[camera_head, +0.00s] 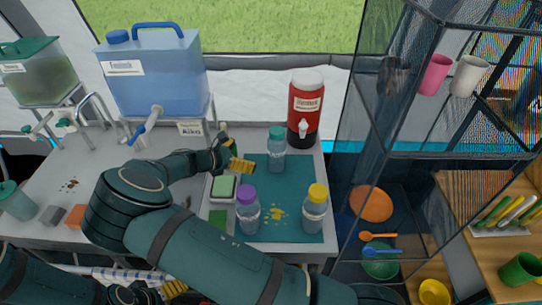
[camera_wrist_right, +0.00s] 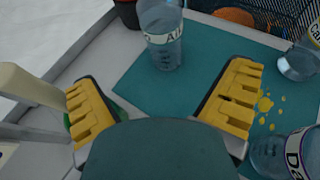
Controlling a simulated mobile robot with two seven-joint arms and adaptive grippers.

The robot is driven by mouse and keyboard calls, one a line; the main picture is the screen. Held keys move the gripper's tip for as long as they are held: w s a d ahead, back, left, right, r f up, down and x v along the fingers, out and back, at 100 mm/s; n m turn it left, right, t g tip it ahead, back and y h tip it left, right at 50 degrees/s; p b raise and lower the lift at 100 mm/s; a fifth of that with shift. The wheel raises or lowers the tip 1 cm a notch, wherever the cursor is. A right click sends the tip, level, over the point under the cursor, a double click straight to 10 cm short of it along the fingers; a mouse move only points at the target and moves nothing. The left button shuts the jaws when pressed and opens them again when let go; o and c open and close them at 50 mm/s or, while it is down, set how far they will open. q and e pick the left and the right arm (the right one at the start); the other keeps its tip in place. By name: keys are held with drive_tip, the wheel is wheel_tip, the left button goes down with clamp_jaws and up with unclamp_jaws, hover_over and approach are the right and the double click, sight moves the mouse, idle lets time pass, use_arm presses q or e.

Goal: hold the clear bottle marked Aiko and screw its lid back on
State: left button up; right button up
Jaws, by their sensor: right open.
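A clear bottle with a teal lid (camera_head: 277,152) stands upright at the back of the teal mat. Its lid (camera_head: 277,133) shows on its top; how tight it is cannot be told. In the right wrist view this bottle (camera_wrist_right: 163,50) bears a label partly reading "Ai", and its top is cut off. My right gripper (camera_head: 238,162) is open and empty, left of the bottle and apart from it. Its yellow fingers (camera_wrist_right: 160,100) are spread wide in the wrist view. My left gripper (camera_head: 158,291) is low at the bottom edge, partly hidden.
A purple-lidded bottle (camera_head: 248,213) and a yellow-lidded bottle (camera_head: 314,214) stand on the mat (camera_head: 280,232), with yellow spots between them. A red drink cooler (camera_head: 306,104) stands behind. A tray with a green sponge (camera_head: 223,187) is left. A mesh shelf (camera_head: 385,150) rises at right.

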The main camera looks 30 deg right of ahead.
sight(269, 157)
use_arm(q)
drive_tip(key=f, duration=0.1)
drive_tip(key=f+b, duration=0.1)
drive_tip(key=f, duration=0.1)
drive_tip(key=shift+s+d+b, duration=0.1)
drive_tip(key=shift+s+b, duration=0.15)
drive_tip(key=shift+b, duration=0.15)
use_arm(e)
wheel_tip(269, 157, down, 3)
drive_tip(key=shift+s+r, duration=0.15)
drive_tip(key=x, duration=0.8)
drive_tip(key=shift+d+b, duration=0.25)
drive_tip(key=shift+b, duration=0.1)
use_arm(q)
drive_tip(key=shift+s+f, duration=0.1)
drive_tip(key=shift+f, duration=0.2)
use_arm(e)
drive_tip(key=x, duration=0.5)
drive_tip(key=shift+d, duration=0.25)
use_arm(q)
drive_tip(key=shift+s+f, duration=0.1)
drive_tip(key=shift+f, duration=0.1)
